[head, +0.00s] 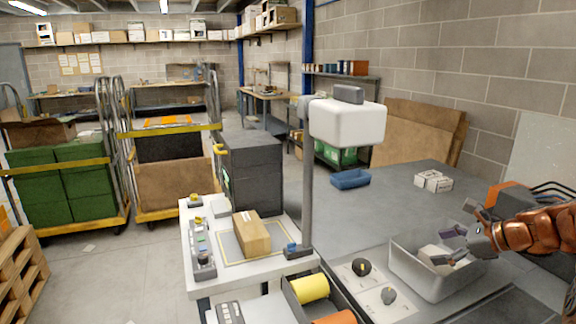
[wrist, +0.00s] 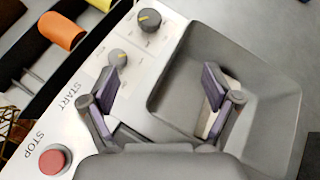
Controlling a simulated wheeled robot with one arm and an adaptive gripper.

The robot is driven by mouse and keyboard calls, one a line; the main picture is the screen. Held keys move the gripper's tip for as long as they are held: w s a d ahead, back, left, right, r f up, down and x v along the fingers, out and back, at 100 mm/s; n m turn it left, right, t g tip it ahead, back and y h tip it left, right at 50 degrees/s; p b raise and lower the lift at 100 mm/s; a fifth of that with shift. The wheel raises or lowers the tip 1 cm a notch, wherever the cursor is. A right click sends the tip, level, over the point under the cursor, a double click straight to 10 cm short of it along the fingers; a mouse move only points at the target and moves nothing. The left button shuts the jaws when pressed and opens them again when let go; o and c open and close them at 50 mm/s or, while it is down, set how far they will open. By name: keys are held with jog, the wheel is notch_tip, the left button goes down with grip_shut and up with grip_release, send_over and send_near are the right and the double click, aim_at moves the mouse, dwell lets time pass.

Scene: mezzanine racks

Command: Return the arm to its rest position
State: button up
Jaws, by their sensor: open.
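My gripper (head: 449,246) is at the right in the head view, on the end of my copper-coloured arm. It is over the grey bin (head: 408,272), with its two fingers apart. In the wrist view my gripper (wrist: 161,85) also shows open, with nothing between its fingertips. One finger is over the white control panel (wrist: 85,85) and the other over the bin (wrist: 170,85). A pale block (head: 432,252) sits inside the bin, partly hidden by my gripper.
A box (head: 252,236) lies on the white bench by a grey post (head: 307,190). The panel has dark knobs (head: 362,267) and a red stop button (wrist: 52,161). A blue tray (head: 350,179) and white boxes (head: 433,181) stand on the grey table, which has clear room between.

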jog(key=s+a+f+n+g+h, duration=0.1)
jog(key=s+a+n+g, duration=0.2)
jog(key=s+a+n, duration=0.6)
jog(key=s+a+f+n+g+h, duration=0.15)
jog(key=s+a+g, duration=0.25)
jog(key=s+a, duration=0.55)
jog(key=s+a+f+n+g+h+p, duration=0.1)
jog(key=s+a+n+h, duration=0.1)
jog(key=s+n, duration=0.5)
jog(key=s+a+f+n+g+h, duration=0.1)
jog(key=s+a+f+n+h, duration=0.1)
jog(key=s+n, duration=0.5)
jog(key=s+h, duration=0.1)
jog(key=s, duration=0.5)
jog(key=shift+s+g+p, duration=0.3)
jog(key=shift+g+p, duration=0.1)
